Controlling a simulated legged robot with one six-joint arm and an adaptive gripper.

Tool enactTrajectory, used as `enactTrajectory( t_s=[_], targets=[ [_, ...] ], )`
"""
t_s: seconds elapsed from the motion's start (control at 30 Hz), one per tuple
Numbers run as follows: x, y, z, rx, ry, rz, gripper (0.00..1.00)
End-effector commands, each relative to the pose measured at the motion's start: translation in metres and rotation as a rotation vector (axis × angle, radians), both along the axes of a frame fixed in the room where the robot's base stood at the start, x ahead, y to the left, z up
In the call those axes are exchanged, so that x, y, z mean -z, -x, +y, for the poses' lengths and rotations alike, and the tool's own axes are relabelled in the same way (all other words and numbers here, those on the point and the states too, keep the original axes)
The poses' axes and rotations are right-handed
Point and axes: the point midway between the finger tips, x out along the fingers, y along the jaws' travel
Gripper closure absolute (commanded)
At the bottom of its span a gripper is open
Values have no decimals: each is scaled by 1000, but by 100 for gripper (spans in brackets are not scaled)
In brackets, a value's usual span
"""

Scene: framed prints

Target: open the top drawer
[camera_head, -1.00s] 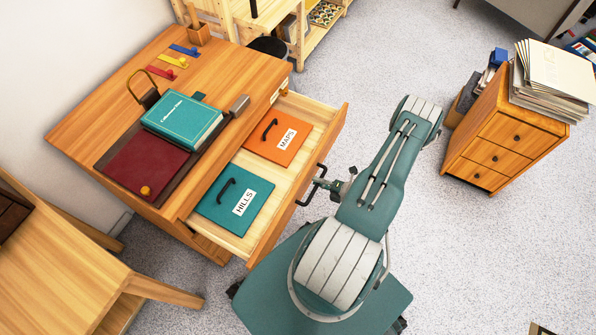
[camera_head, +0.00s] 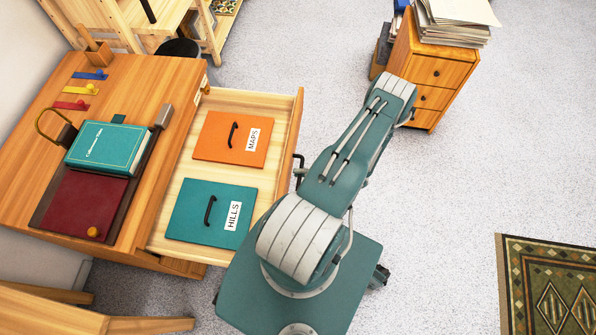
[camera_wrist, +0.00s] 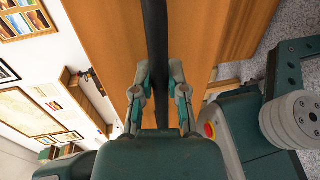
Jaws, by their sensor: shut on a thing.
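The top drawer (camera_head: 195,168) of the wooden desk stands wide open in the head view. Inside it lie an orange panel labelled MAPS (camera_head: 225,133) and a teal panel labelled HILLS (camera_head: 190,212), each with a black handle. The drawer's black pull handle (camera_head: 299,161) is partly hidden behind my arm. In the wrist view, my gripper (camera_wrist: 160,92) has its two fingers closed on the dark handle bar (camera_wrist: 155,40), in front of the wooden drawer front (camera_wrist: 105,45). My arm hides the gripper in the head view.
A small wooden cabinet (camera_head: 440,70) stacked with papers stands beyond my arm. A patterned rug (camera_head: 550,290) lies at the lower right. Speckled floor is clear between them.

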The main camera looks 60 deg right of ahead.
Motion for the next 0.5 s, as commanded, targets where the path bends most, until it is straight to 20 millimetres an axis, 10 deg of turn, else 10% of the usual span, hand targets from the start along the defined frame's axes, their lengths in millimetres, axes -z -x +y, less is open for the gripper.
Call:
enactTrajectory(
  t_s=[0.1, 0.2, 0.5],
  targets=[
    [3, 0, 2, -1, 0, 10, 100],
    [3, 0, 1, -1, 0, 9, 46],
    [1, 0, 1, -1, 2, 5, 46]
  ],
)
